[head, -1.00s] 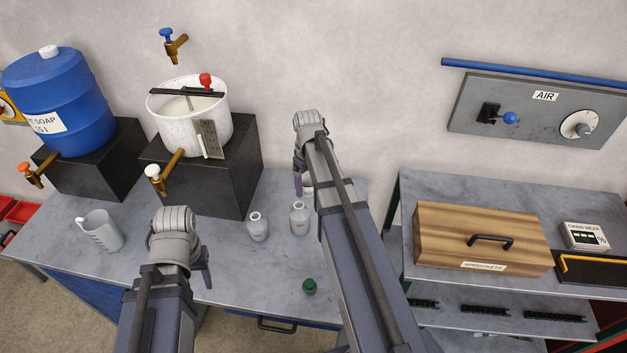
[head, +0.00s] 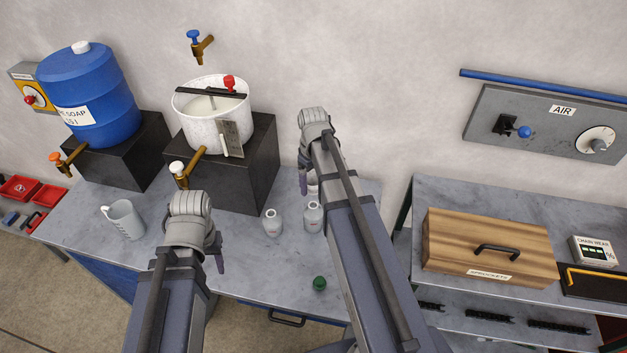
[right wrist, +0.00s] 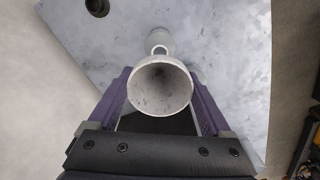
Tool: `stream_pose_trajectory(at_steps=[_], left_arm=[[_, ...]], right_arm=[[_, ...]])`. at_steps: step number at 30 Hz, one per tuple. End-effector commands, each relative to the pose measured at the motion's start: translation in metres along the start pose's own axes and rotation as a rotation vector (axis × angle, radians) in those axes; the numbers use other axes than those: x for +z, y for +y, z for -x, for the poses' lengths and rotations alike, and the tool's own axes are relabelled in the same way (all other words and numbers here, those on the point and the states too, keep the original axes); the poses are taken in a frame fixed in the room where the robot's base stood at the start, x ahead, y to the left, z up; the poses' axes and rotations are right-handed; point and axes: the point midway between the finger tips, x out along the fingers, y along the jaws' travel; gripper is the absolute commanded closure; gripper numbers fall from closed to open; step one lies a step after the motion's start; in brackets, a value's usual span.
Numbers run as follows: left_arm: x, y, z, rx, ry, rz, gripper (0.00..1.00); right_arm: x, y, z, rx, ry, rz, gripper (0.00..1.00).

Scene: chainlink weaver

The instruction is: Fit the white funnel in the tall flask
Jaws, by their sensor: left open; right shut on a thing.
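The white funnel (right wrist: 160,88) is between the purple fingers of my right gripper (head: 306,184), its wide mouth facing the wrist camera. In the head view a pale sliver of it (head: 313,183) shows beside the finger. Two pale grey flasks with narrow necks and red marks stand upright on the bench, a left one (head: 272,224) and a right one (head: 313,217) close to my right arm. I cannot tell which is the tall flask. A pale cylinder (right wrist: 160,40) shows beyond the funnel in the wrist view. My left gripper (head: 219,262) is open and empty above the bench.
A green cap (head: 319,284) lies near the bench front. A clear jug (head: 124,220) stands at the left. A white pot (head: 215,120) and a blue barrel (head: 90,97) sit on black blocks behind. A wooden box (head: 485,250) is on the right bench.

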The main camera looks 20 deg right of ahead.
Motion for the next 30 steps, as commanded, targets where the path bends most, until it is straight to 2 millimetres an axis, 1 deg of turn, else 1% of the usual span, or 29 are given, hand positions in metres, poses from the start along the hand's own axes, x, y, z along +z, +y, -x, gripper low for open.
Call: stream_pose_trajectory(at_steps=[1,8,18,23,30], left_arm=[[0.0,0.001,-0.005,0.0,0.0,-0.001,0.5],[-0.002,0.002,-0.026,-0.001,0.0,-0.005,0.5],[-0.004,0.006,-0.064,-0.003,0.0,-0.013,0.5],[-0.004,0.006,-0.072,-0.003,0.0,-0.014,0.5],[-0.004,0.006,-0.072,-0.003,0.0,-0.014,0.5]], right_arm=[[0.0,0.0,-0.005,0.0,0.0,0.0,0.71],[0.0,0.0,-0.026,0.0,0.0,-0.001,0.71],[0.0,0.0,-0.064,0.0,0.0,-0.001,0.71],[0.0,0.0,-0.073,0.0,0.0,-0.001,0.71],[0.0,0.0,-0.073,0.0,0.0,-0.001,0.71]])
